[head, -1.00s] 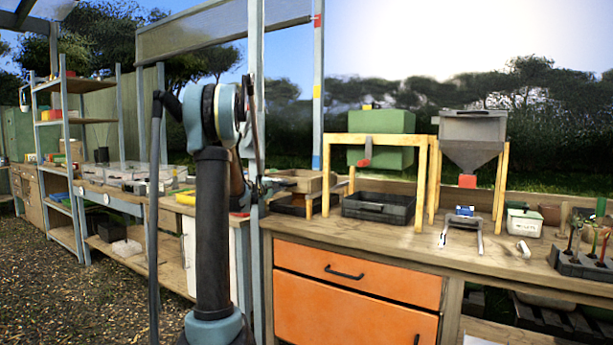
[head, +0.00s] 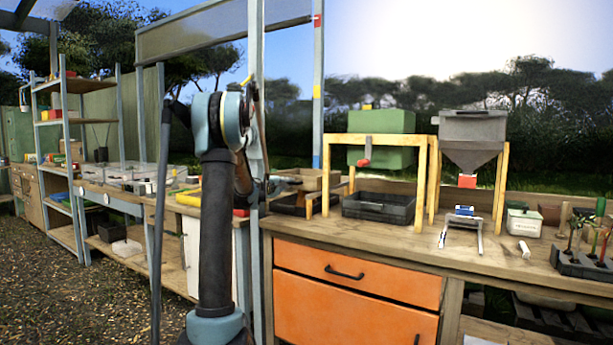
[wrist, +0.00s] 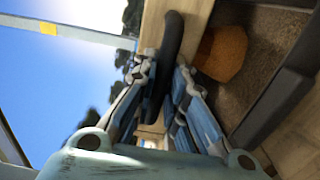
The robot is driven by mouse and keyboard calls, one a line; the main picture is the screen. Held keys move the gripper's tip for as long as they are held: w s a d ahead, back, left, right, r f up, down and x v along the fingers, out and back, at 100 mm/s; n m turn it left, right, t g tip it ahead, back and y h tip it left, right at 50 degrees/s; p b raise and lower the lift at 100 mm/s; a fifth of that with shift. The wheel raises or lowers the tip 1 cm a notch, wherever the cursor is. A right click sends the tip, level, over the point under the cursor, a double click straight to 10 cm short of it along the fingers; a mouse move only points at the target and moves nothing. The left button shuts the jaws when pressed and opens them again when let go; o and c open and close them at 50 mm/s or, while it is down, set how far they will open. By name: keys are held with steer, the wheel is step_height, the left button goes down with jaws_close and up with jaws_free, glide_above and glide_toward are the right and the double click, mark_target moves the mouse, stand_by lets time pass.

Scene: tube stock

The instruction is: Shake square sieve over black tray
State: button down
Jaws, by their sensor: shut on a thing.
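The square sieve (head: 322,180) has a pale wooden frame. In the head view it is at the left end of the bench, above a black tray (head: 292,210), partly hidden by a post and my arm. In the wrist view my gripper (wrist: 165,72) is shut on the sieve's black curved handle (wrist: 172,40), beside the wooden frame (wrist: 187,12). A black tray rim (wrist: 277,105) shows at the right. A round orange-brown patch (wrist: 221,54) lies on a grey-brown surface between frame and rim. The sieve's mesh is not clearly visible.
A grey funnel hopper (head: 472,135) stands further right. A blue-grey post (head: 257,110) is close to my arm.

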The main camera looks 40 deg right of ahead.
steer(key=v, duration=0.5)
steer(key=x, duration=0.7)
steer(key=shift+c, duration=1)
jaws_free()
steer(key=shift+f, duration=0.1)
stand_by(3.5)
steer(key=shift+a, duration=0.1)
stand_by(0.5)
steer(key=v, duration=0.9)
steer(key=shift+s+a, duration=0.2)
steer(key=shift+a, duration=0.15)
stand_by(0.4)
